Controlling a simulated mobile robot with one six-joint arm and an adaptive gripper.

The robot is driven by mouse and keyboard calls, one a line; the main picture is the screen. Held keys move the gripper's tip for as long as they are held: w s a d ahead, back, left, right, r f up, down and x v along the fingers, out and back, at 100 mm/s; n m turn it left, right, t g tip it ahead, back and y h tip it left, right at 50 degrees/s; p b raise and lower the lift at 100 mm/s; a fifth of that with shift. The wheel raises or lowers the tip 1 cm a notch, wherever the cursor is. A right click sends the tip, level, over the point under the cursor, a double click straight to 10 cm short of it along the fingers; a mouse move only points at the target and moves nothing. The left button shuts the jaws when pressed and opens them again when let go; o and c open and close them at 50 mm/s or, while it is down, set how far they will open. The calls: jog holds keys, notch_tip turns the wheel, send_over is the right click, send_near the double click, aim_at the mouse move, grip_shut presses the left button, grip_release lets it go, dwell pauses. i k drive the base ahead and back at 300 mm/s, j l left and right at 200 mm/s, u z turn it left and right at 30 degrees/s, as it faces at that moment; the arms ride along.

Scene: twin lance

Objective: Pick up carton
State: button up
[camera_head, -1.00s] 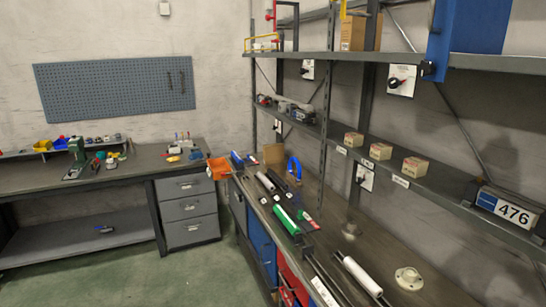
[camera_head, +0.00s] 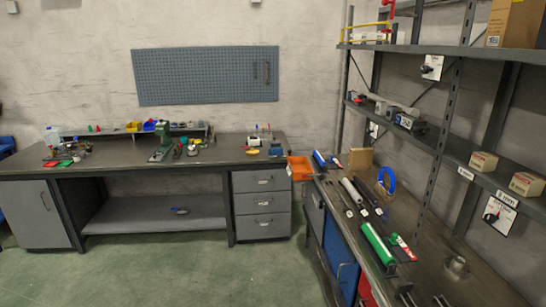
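Small cartons stand on the middle shelf at the right in the head view. One beige carton with red print (camera_head: 483,162) stands left of another like it (camera_head: 527,184), which is near the right edge. A larger brown cardboard carton (camera_head: 514,24) stands on the upper shelf at the top right, partly cut off by the frame. I cannot tell which carton the task means. My gripper is not in view.
A workbench (camera_head: 105,163) with tools stands along the back wall. Green floor (camera_head: 190,270) is clear at the front left.

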aim_at(359, 158)
jog(key=i+j, duration=0.15)
jog(key=i, duration=0.35)
jog(key=i+j, duration=0.1)
jog(key=i, duration=0.4)
jog(key=i+j, duration=0.15)
jog(key=i, duration=0.3)
jog(key=i+j, duration=0.15)
jog(key=i, duration=0.35)
jog(key=i+z, duration=0.3)
jog(key=z, duration=0.2)
jog(key=i+j+z, duration=0.2)
jog(key=z, duration=0.25)
jog(key=i+j+z, duration=0.3)
jog(key=z, duration=0.2)
jog(key=i+j+z, duration=0.2)
jog(key=z, duration=0.3)
jog(key=i+j+z, duration=0.1)
jog(key=j+z, duration=0.35)
jog(key=i+j+z, duration=0.3)
jog(key=j, duration=0.2)
